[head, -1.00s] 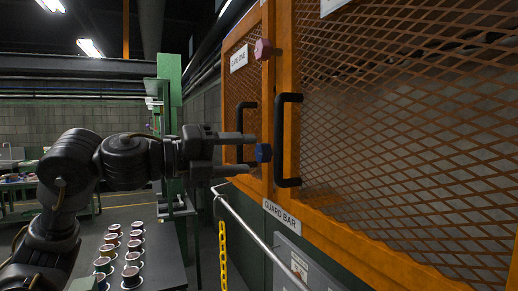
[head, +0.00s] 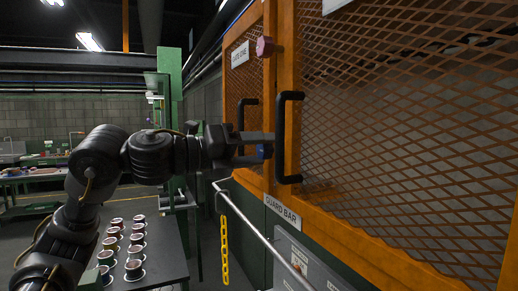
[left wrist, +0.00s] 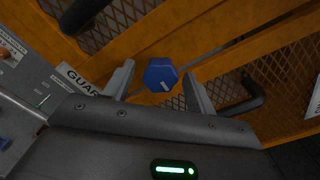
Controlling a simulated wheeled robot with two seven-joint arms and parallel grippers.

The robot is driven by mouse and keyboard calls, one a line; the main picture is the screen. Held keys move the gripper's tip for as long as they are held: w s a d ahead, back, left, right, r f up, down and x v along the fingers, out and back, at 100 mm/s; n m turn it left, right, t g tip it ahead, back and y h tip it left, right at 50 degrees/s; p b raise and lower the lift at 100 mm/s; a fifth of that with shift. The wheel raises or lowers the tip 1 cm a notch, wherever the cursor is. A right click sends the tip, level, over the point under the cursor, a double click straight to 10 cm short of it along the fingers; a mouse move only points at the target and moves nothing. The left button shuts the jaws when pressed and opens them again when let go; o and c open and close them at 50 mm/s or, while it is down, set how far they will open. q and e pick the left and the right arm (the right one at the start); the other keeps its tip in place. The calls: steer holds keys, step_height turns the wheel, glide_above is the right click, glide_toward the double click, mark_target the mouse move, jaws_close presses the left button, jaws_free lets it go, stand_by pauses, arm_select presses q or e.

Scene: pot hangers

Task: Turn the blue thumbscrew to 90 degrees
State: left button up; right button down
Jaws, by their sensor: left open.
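The blue thumbscrew (head: 265,151) is on the orange gate frame, left of a black handle. In the head view my left gripper (head: 266,147) reaches it from the left and its fingers partly hide it. In the left wrist view the thumbscrew (left wrist: 159,72) shows as a blue many-sided knob with a small white mark near its lower edge. The open fingers of my left gripper (left wrist: 158,77) stand on either side of it, with a visible gap on each side. My right gripper is not in view.
Black handles (head: 288,137) stick out on the frame close to the thumbscrew. A reddish-pink knob (head: 265,47) is above it. A "GUARD BAR" label (head: 282,210) and a metal rail (head: 252,231) are below.

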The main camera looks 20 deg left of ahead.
arm_select(q)
steer(key=m, duration=0.5)
steer(key=shift+m, duration=0.3)
steer(key=m, duration=0.3)
steer(key=shift+m, duration=0.3)
